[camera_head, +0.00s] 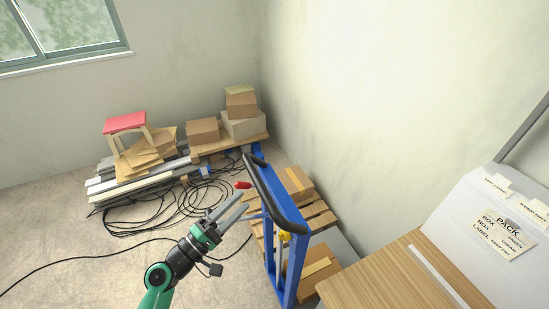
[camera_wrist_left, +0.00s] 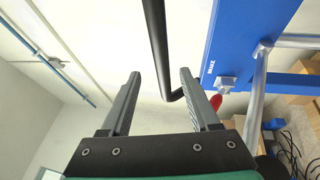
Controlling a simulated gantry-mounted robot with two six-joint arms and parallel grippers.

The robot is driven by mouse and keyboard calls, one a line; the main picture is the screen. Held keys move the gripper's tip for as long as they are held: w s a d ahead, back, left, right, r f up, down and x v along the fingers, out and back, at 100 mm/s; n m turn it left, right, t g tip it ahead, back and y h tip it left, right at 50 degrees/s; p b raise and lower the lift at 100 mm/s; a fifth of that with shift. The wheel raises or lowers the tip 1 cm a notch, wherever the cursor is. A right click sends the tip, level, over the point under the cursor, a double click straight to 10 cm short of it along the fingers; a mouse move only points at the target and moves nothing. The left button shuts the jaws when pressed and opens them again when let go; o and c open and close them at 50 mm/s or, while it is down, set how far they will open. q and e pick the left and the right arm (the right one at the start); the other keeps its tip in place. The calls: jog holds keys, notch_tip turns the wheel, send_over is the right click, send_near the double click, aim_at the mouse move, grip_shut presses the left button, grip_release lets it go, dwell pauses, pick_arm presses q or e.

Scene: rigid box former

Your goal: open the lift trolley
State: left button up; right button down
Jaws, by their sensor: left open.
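The lift trolley is a blue upright frame (camera_head: 269,260) with a black push handle (camera_head: 273,192), standing right of centre in the head view. A small red-ended lever (camera_head: 243,185) shows at its left side, and a yellow part (camera_head: 285,236) sits below the handle. My left gripper (camera_head: 243,203) is open beside the trolley's left side, pointing toward it. In the left wrist view, the black bar (camera_wrist_left: 157,45) passes between the open fingers (camera_wrist_left: 160,74) in the picture; whether it is within their reach I cannot tell. The red piece (camera_wrist_left: 216,102) shows just right of the right finger.
A pallet (camera_head: 322,218) with cardboard boxes stands behind the trolley. A wooden table (camera_head: 385,275) is at the right. Black cables (camera_head: 205,195) lie on the floor by a pile of boards, boxes and a red stool (camera_head: 125,122). The floor at left is mostly clear.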

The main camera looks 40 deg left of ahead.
pick_arm(q)
jog(key=w+r, duration=0.2)
jog(key=w, duration=0.9)
jog(key=shift+w+d, duration=0.15)
jog(key=shift+d, duration=0.05)
grip_shut()
dwell(1.1)
